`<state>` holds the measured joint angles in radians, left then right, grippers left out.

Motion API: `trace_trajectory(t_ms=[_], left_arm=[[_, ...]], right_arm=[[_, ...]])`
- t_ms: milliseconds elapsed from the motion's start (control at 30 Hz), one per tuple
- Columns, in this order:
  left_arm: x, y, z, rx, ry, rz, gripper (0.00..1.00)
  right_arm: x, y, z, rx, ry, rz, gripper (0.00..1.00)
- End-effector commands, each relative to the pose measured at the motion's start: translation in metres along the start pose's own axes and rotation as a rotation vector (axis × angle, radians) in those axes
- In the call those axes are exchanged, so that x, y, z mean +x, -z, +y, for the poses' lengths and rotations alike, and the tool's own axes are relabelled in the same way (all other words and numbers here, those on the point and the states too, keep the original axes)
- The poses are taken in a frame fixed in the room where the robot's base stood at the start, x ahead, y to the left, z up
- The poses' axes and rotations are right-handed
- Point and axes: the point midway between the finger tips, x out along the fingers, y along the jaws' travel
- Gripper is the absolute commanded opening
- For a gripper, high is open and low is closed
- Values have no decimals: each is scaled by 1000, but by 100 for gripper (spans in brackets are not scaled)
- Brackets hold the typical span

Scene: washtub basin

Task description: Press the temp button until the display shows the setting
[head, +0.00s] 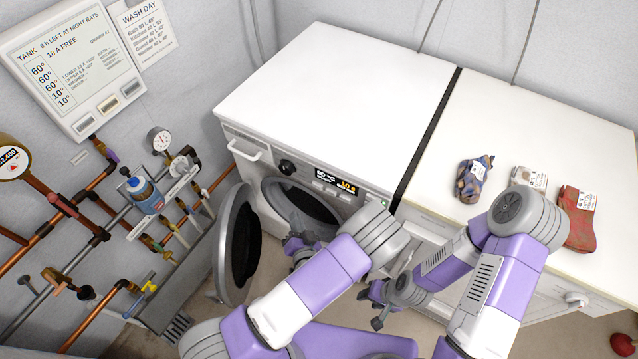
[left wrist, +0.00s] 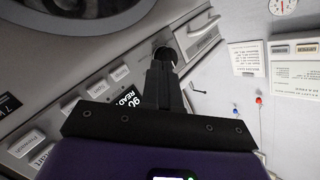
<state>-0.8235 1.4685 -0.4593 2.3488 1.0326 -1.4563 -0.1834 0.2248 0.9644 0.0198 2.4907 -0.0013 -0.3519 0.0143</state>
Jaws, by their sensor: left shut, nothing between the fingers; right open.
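The washing machine (head: 320,100) has a dark display (head: 336,182) with a temperature in °C, 60 or 90, too small to be sure, and yellow characters beside it. In the left wrist view the display (left wrist: 127,101) is partly hidden behind my gripper. The round dark knob (head: 287,167) is left of the display. My left gripper (head: 299,243) is shut and empty before the machine; its fingertips (left wrist: 163,62) appear close to the knob. My right gripper (head: 374,305) is open, lower right.
The round door (head: 241,245) hangs open at the left. Pipes, a gauge (head: 160,140) and a bottle (head: 144,194) are on the left wall, below a tank notice board (head: 70,62). Folded garments (head: 474,178) lie on the right counter (head: 540,110). The machine's top is clear.

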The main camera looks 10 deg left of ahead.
Motion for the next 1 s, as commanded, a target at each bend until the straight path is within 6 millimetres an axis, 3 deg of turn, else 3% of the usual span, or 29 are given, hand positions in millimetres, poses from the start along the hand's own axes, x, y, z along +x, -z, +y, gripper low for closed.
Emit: trace_trajectory(t_ms=[367, 1000], left_arm=[[4, 2, 3, -3, -1, -2, 0], [57, 39, 42, -4, -1, -4, 0]], right_arm=[[0, 0, 0, 0, 0, 0, 44], [6, 0, 2, 0, 0, 0, 44]])
